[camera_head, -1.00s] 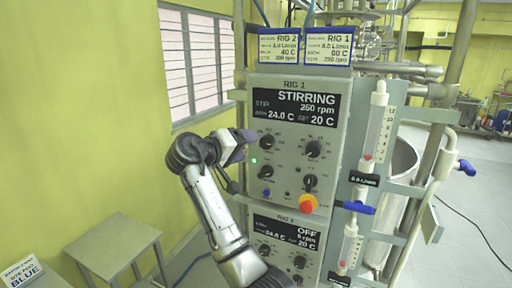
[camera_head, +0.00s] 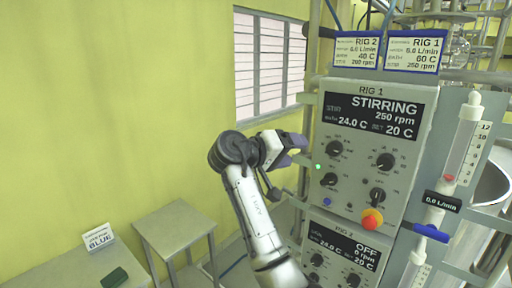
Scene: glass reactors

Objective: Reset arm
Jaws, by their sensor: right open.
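My right gripper (camera_head: 291,150) is in front of the left edge of the RIG 1 control panel (camera_head: 368,158). It is open, and I see nothing between its fingers. My right arm reaches up to it from the bottom of the view. The RIG 1 display reads STIRRING, 250 rpm, bath 24.0 C, set 20 C. Several black knobs, a green light and a red-orange button (camera_head: 372,219) are on the panel. The lower panel (camera_head: 340,250) reads OFF, 0 rpm. My left gripper is not in view.
A small grey table (camera_head: 177,226) stands left of the arm. A flowmeter (camera_head: 462,140) with a blue valve handle (camera_head: 430,232) is right of the panel. Two recipe cards top the panel.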

